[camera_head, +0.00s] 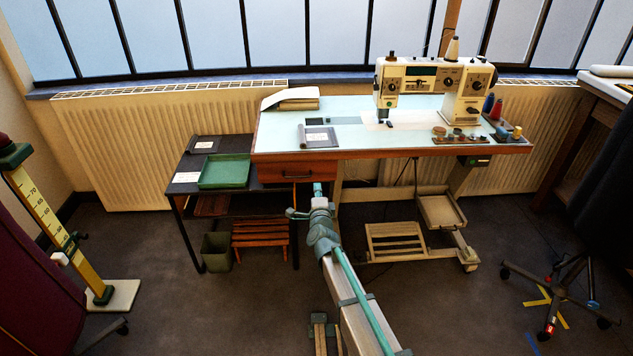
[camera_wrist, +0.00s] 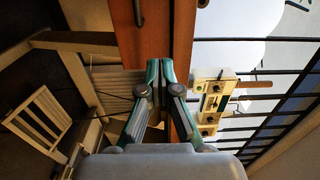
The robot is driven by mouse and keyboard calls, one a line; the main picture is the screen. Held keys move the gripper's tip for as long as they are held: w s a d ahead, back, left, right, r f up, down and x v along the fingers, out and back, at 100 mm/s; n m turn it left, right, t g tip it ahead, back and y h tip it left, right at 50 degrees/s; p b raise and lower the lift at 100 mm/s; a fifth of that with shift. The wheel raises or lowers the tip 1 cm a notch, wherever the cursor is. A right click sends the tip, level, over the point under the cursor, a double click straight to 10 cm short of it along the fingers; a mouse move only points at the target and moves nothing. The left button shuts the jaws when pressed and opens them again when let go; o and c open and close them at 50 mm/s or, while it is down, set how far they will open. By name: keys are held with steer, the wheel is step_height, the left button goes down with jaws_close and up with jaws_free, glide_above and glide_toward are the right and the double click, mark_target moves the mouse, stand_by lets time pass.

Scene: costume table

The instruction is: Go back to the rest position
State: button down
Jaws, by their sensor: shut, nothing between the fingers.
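My gripper (camera_head: 318,190) is shut and empty. In the head view it shows in front of the sewing table (camera_head: 350,152), just below its wooden front edge and near the drawer (camera_head: 298,174). In the wrist view the two teal fingers of my gripper (camera_wrist: 160,72) meet ahead of the wooden table front (camera_wrist: 181,30). That view is turned on its side. I cannot tell the exact gap between the fingertips and the table.
A sewing machine (camera_head: 420,85) and spools stand on the table. A dark side table (camera_head: 219,195) with a green tray (camera_head: 225,171) is at left. A yellow ruler stand (camera_head: 45,225) is far left, a wheeled stand (camera_head: 560,285) right. Floor between is mostly open.

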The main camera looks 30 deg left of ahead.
steer(key=s+d+f+n+g+h, duration=0.1)
steer(key=s+d+f+n+g, duration=0.3)
steer(key=f, duration=0.3)
steer(key=s+d+f+n+g, duration=0.2)
steer(key=s+f+n+g, duration=0.2)
steer(key=s+f+n, duration=0.3)
steer(key=s+d+f+n+g+h, duration=0.1)
steer(key=s+d+f+g+h, duration=0.15)
steer(key=d+f, duration=0.5)
steer(key=s+d+f+n+g+h, duration=0.15)
steer(key=s+d+f, duration=0.3)
steer(key=d, duration=0.55)
steer(key=s+d+f+g+h, duration=0.1)
steer(key=s+d+f+h, duration=0.15)
steer(key=d+f, duration=0.55)
steer(key=s+d+f+m+g+h, duration=0.1)
steer(key=s+d+f+g+h, duration=0.2)
steer(key=s+d, duration=1.25)
steer(key=s+d+f+m+g, duration=0.2)
steer(key=s+d+g, duration=0.3)
steer(key=s+d, duration=1.05)
steer(key=w+d+r+p, duration=0.1)
steer(key=r+p, duration=0.5)
steer(key=w+d+r+p, duration=0.2)
steer(key=r+p, duration=0.4)
steer(key=shift+w, duration=0.3)
steer(key=shift+r, duration=0.1)
